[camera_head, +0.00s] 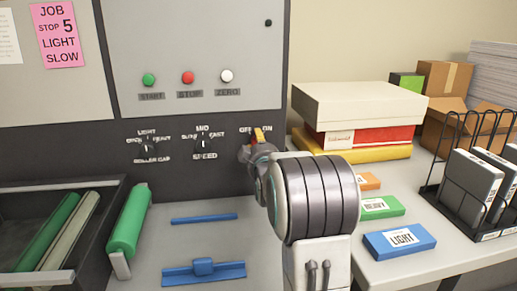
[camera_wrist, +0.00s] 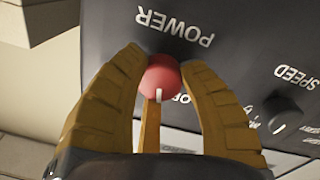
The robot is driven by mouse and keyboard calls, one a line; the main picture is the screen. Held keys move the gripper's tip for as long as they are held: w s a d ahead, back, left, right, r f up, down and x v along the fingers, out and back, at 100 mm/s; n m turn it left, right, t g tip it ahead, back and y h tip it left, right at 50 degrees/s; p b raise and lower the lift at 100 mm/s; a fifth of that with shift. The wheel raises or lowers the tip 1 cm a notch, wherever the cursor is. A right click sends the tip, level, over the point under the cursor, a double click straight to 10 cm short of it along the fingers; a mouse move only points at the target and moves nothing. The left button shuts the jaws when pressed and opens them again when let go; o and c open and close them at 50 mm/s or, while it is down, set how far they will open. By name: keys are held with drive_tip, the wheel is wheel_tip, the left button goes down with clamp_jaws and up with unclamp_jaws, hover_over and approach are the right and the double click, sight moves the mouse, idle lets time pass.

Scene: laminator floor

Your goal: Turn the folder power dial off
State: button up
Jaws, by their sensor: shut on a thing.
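The red power dial (camera_wrist: 164,77) is on the dark panel under the label POWER, which appears upside down in the wrist view. Its white mark points down in that view, near the partly visible OFF label (camera_wrist: 181,98). The ON label is hidden there by a finger. My gripper (camera_wrist: 160,82) has its yellow-brown fingers closed around the dial, one on each side. In the head view my gripper (camera_head: 257,136) reaches the panel below the OFF and ON labels, and my arm hides most of the dial.
The speed dial (camera_head: 205,144) and roller gap dial (camera_head: 149,145) are left of my gripper. Start (camera_head: 149,79), stop (camera_head: 187,77) and zero (camera_head: 227,76) buttons are above. Boxes (camera_head: 352,107) and a blue LIGHT block (camera_head: 399,241) are at the right.

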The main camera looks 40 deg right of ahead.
drive_tip(key=shift+f+n+b, duration=0.2)
drive_tip(key=shift+n+b, duration=0.55)
drive_tip(key=shift+b, duration=1.5)
drive_tip(key=shift+f+n+b, duration=0.2)
drive_tip(key=shift+n+b, duration=0.55)
drive_tip(key=shift+b, duration=1.45)
drive_tip(key=n+b, duration=0.1)
drive_tip(key=b, duration=0.3)
drive_tip(key=shift+r, duration=0.15)
drive_tip(key=shift+r+n+b, duration=0.1)
drive_tip(key=shift+n+b, duration=0.5)
drive_tip(key=shift+b, duration=0.1)
drive_tip(key=shift+w+r+n+b, duration=0.1)
drive_tip(key=shift+r+n+b, duration=0.1)
drive_tip(key=shift+n+b, duration=0.5)
drive_tip(key=shift+a, duration=0.1)
drive_tip(key=o, duration=1.2)
drive_tip(key=v, duration=1.2)
drive_tip(key=shift+f, duration=0.3)
